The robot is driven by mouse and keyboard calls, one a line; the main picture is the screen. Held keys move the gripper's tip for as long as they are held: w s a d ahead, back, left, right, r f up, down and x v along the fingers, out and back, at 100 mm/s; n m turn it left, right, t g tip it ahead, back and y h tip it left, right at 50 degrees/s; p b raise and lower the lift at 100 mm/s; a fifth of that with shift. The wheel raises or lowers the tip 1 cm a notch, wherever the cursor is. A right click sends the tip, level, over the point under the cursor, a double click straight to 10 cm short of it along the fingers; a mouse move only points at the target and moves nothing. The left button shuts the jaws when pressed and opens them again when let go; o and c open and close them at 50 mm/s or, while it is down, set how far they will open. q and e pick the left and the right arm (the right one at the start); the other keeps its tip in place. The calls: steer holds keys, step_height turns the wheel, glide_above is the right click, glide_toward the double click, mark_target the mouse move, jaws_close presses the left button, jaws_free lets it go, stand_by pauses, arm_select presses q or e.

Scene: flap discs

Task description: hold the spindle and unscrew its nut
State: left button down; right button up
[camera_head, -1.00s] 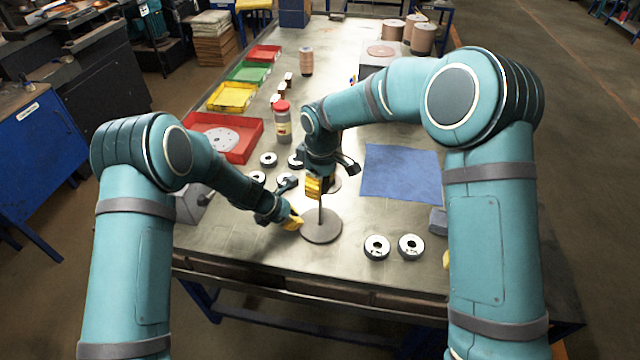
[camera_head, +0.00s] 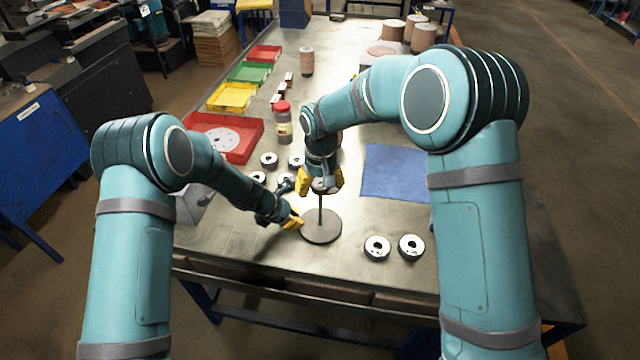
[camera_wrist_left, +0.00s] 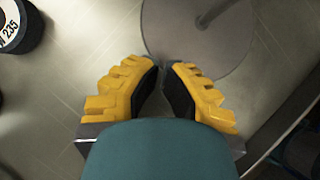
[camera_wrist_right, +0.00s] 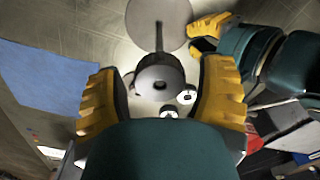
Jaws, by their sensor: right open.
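The spindle (camera_head: 321,206) stands upright on a round grey base plate (camera_head: 322,229) near the table's front. My right gripper (camera_head: 321,181) is over its top, pointing down and open. In the right wrist view, a dark round piece with a central hole (camera_wrist_right: 158,78), seemingly the nut, sits between the spread fingers, apart from both.
Several flap discs (camera_head: 377,247) lie around the spindle. A blue cloth (camera_head: 396,174) lies to the right. A red-capped jar (camera_head: 283,124) and red, green and yellow trays (camera_head: 232,97) stand behind at left.

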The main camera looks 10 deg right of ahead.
steer(key=m, duration=0.4)
steer(key=shift+m, duration=0.3)
steer(key=m, duration=0.5)
steer(key=shift+w+m, duration=0.1)
steer(key=shift+m, duration=0.2)
steer(key=m, duration=0.4)
steer(key=shift+m, duration=0.3)
steer(key=m, duration=0.5)
